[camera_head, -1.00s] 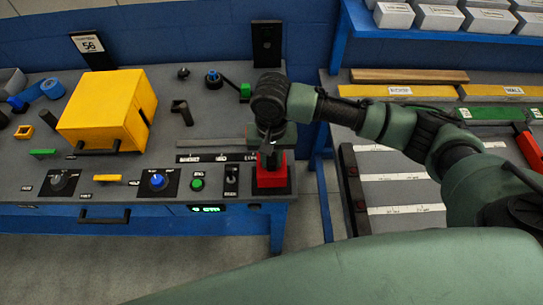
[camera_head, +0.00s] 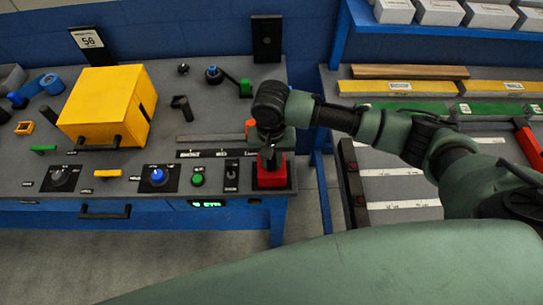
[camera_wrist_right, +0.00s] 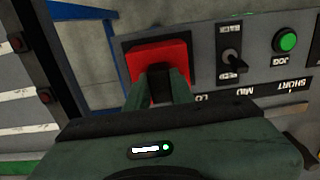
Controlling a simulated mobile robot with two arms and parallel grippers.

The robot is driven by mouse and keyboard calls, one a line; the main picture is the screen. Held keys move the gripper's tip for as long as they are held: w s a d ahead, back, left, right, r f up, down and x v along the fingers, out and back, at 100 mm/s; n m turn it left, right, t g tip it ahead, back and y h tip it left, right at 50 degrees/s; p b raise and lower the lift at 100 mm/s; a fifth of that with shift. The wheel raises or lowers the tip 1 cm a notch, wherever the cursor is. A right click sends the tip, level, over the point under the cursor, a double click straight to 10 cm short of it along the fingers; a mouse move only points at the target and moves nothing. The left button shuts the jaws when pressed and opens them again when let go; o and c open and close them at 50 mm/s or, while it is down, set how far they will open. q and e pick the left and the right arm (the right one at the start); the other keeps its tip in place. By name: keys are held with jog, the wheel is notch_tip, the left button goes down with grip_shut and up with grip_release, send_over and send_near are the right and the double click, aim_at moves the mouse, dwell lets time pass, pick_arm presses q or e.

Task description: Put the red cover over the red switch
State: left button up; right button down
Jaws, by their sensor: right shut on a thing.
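The red cover (camera_head: 271,177) is a square red block at the right front corner of the control bench, on a black base plate. It fills the upper middle of the right wrist view as a red box (camera_wrist_right: 145,55). My right gripper (camera_head: 268,158) points down onto it, with its fingers (camera_wrist_right: 164,78) closed on a dark part at the cover's near side. The red switch cannot be made out; the cover and gripper hide that spot. My left gripper is not in view.
A black toggle (camera_head: 231,178), a green button (camera_head: 198,180) and a blue knob (camera_head: 158,177) sit in a row left of the cover. A yellow box (camera_head: 105,105) stands further left. A gap separates this bench from the right-hand table (camera_head: 405,190).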

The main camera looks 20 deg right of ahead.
jog(key=c, duration=1.1)
grip_release()
jog(key=shift+c, duration=0.2)
notch_tip(320, 180, up, 6)
jog(key=p, duration=0.7)
jog(key=shift+r, duration=0.1)
jog(key=shift+r+p, duration=0.55)
jog(key=shift+r, duration=0.6)
